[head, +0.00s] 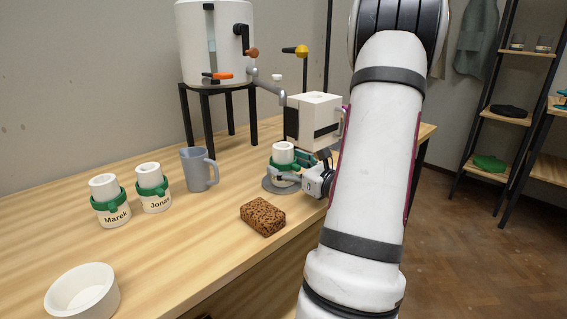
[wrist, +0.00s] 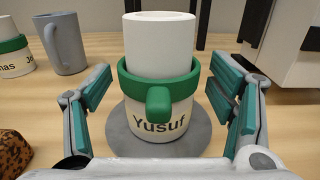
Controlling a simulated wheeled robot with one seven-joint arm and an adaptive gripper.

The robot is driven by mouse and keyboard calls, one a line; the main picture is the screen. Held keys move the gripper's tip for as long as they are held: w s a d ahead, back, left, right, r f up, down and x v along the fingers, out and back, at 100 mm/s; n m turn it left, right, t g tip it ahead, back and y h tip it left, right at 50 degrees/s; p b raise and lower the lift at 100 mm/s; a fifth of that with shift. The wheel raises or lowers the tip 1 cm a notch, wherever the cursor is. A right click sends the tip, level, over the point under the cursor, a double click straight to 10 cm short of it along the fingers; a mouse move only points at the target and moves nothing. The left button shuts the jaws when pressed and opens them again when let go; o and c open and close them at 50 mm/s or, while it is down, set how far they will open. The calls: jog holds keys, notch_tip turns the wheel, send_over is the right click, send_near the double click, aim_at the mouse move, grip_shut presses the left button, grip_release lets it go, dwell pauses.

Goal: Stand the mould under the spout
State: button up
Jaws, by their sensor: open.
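The mould marked "Yusuf" (wrist: 160,112), white with a green band and a green knob, stands upright on a round grey plate (wrist: 195,140). In the head view the mould (head: 283,152) is below the grey spout (head: 268,86) of the white tank (head: 214,42); I cannot tell how exactly they line up. My gripper (wrist: 157,95) is open, with one finger on each side of the mould and a visible gap on both sides. In the head view my gripper (head: 298,176) partly hides the mould and plate.
Moulds marked "Marek" (head: 110,203) and "Jonas" (head: 153,188) and a grey jug (head: 198,170) stand to the left. A brown speckled block (head: 263,217) lies in front of the plate. A white bowl (head: 82,292) is at front left. A white machine (head: 314,119) stands behind my gripper.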

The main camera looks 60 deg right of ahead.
jog(key=p+v, duration=0.1)
jog(key=v, duration=0.9)
jog(key=shift+s, duration=0.15)
